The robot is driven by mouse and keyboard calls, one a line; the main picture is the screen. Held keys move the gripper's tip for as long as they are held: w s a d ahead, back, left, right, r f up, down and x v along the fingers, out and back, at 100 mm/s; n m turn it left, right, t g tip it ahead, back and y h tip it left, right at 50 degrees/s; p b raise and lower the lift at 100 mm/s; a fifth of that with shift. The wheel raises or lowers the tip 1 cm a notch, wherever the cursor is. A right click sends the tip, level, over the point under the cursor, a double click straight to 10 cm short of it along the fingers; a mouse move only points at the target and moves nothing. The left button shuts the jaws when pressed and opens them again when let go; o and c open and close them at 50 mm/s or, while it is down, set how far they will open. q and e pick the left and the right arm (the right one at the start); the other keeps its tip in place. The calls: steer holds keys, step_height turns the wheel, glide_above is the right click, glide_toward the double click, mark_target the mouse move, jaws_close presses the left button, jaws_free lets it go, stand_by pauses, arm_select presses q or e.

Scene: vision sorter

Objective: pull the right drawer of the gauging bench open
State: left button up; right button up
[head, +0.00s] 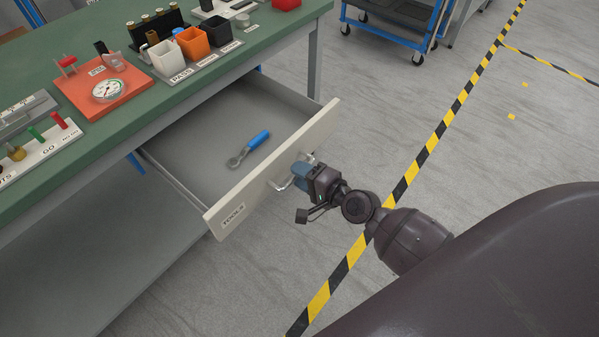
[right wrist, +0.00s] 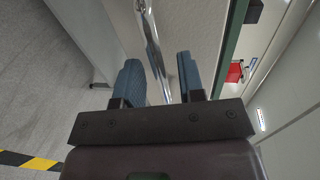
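The right drawer of the gauging bench stands pulled out, its pale front (head: 240,200) labelled TOOLS well clear of the green bench top (head: 150,115). A blue-handled wrench-like tool (head: 249,147) lies inside on the grey drawer floor. The metal bar handle (head: 282,185) is on the drawer front. My right gripper (head: 302,172) is at the handle. In the right wrist view, the handle bar (right wrist: 153,45) runs between its two blue fingers (right wrist: 160,82), with a visible gap on each side, so it looks open around the bar. My left gripper is out of view.
On the bench are white, orange and black bins (head: 192,43), a dial gauge on a red plate (head: 107,89) and a GO gauge rack (head: 42,146). A blue cart (head: 395,30) stands at the back. Yellow-black tape (head: 420,160) crosses the grey floor beside my right arm.

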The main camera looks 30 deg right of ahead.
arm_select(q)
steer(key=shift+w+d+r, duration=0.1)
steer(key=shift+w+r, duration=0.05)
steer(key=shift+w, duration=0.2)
arm_select(e)
steer(key=v, duration=1)
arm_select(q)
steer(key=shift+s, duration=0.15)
